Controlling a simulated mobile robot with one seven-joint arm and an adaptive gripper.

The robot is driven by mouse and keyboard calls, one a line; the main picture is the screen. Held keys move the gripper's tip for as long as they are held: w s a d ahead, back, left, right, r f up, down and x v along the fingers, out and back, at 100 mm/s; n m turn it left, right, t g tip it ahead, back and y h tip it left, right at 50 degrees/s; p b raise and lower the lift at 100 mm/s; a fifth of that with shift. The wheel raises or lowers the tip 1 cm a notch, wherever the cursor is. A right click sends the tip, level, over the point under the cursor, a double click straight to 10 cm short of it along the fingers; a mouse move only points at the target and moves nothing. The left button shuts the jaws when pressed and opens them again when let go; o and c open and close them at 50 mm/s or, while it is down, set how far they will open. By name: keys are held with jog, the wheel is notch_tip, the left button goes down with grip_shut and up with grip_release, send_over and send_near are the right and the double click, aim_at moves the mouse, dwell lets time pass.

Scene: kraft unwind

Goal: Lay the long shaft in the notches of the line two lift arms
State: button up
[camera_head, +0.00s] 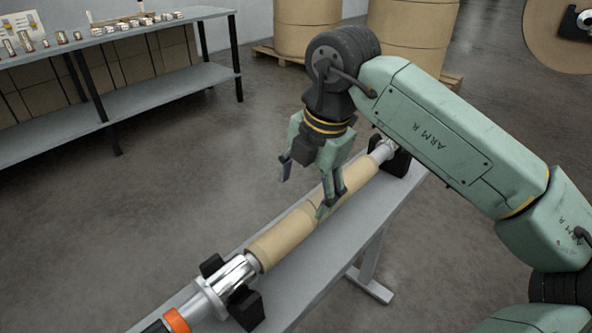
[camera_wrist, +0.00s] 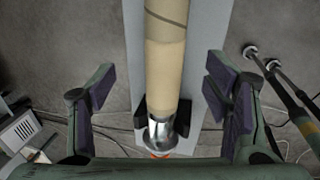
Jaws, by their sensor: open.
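The long shaft (camera_head: 239,271) is silver with a brown paper core (camera_head: 285,236) around its middle. It lies along a narrow grey bench (camera_head: 330,252), resting in black cradles (camera_head: 246,307) near both ends. An orange ring (camera_head: 177,321) marks its near end. My gripper (camera_head: 305,190) is open above the paper-covered part of the shaft, its fingers spread. In the wrist view the paper core (camera_wrist: 165,75) runs between the open fingers, with the silver shaft end (camera_wrist: 161,133) below. I cannot make out the line two lift arms in either view.
A grey shelf table (camera_head: 150,95) with several small metal parts stands at the back left. Large brown paper rolls (camera_head: 306,28) stand on pallets at the back, with another roll (camera_head: 550,40) at the upper right. Two dark rods (camera_wrist: 280,75) show at the right in the wrist view. The floor left of the bench is clear.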

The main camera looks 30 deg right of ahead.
aim_at(303, 214)
jog(key=shift+s+d+f, duration=0.15)
jog(key=shift+d, duration=0.25)
jog(key=shift+f, duration=0.35)
jog(key=p+x, duration=0.2)
jog(key=x, duration=0.7)
jog(key=shift+a+f, duration=0.1)
jog(key=shift+f, duration=0.3)
grip_shut()
grip_release()
